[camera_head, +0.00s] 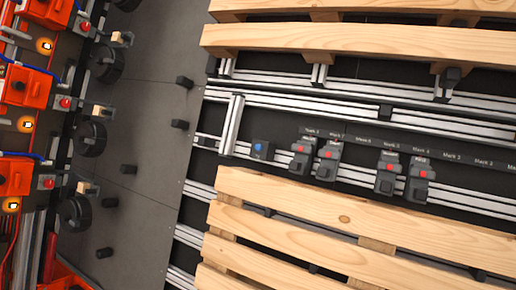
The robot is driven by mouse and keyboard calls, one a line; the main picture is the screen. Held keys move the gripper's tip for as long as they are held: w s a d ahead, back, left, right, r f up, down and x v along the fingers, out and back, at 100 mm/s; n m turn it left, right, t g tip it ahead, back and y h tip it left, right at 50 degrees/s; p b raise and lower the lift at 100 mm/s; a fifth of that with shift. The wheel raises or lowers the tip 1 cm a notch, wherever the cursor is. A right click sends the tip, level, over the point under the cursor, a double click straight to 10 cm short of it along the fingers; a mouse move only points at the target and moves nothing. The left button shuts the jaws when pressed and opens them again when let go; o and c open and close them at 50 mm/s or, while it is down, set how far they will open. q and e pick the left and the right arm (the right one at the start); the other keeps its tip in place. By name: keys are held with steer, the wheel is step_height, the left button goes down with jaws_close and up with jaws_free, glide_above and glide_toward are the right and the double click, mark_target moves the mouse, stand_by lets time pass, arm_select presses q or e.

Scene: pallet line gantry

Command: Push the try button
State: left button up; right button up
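A small dark box with a round blue button (258,147) sits on the metal rail left of centre in the head view. A tiny mark below the button is too small to read, so I cannot tell whether it is the try button. Several grey units with red buttons stand to its right, among them one at the left end (302,150) and one at the right end (420,174). Neither of my grippers shows in this view.
Wooden pallets lie above (340,40) and below (330,225) the rail. Orange machines (30,85) with red buttons and black wheels line the left side. A grey floor strip (145,120) with several black pegs lies between them and the rails.

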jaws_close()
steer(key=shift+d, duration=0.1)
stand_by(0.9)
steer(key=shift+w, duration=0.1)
